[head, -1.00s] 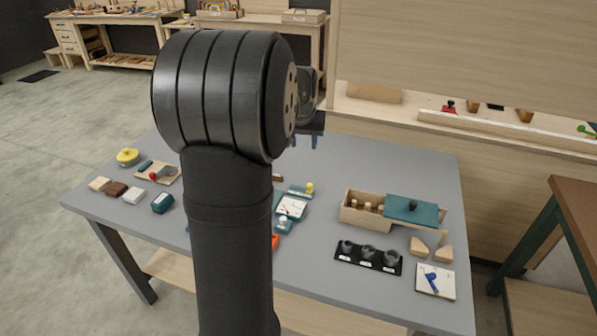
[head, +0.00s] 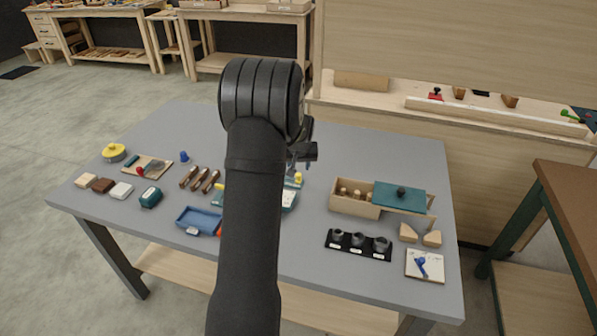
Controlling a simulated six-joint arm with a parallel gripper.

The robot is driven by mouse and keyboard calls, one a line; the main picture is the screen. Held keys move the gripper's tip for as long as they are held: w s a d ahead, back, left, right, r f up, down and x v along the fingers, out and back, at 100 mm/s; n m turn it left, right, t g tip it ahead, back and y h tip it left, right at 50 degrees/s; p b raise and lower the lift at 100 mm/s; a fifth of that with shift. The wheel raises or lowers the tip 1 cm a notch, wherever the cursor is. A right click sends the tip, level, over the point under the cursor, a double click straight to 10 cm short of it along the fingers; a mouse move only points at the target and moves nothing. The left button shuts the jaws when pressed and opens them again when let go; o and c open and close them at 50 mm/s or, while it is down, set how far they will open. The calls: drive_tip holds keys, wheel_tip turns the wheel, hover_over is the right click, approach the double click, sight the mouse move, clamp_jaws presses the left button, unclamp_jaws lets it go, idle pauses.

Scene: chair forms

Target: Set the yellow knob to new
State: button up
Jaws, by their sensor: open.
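A small yellow knob (head: 298,178) shows just below my gripper, at the upper end of a teal device with a pale face (head: 289,198). My arm hides much of that device, and the markings on it cannot be read. My gripper (head: 300,166) is open, pointing down above the knob. It appears apart from the knob, but the gap is hard to judge from this view.
Left on the grey table (head: 140,215) are a yellow-topped round object (head: 113,152), several small blocks, wood-handled tools (head: 200,179) and a blue tray (head: 198,220). Right are a wooden box (head: 350,203), a black rack (head: 357,246) and a white board with a blue part (head: 425,265).

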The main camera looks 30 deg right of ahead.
sight(298, 174)
drive_tip(key=shift+x, duration=2.35)
clamp_jaws()
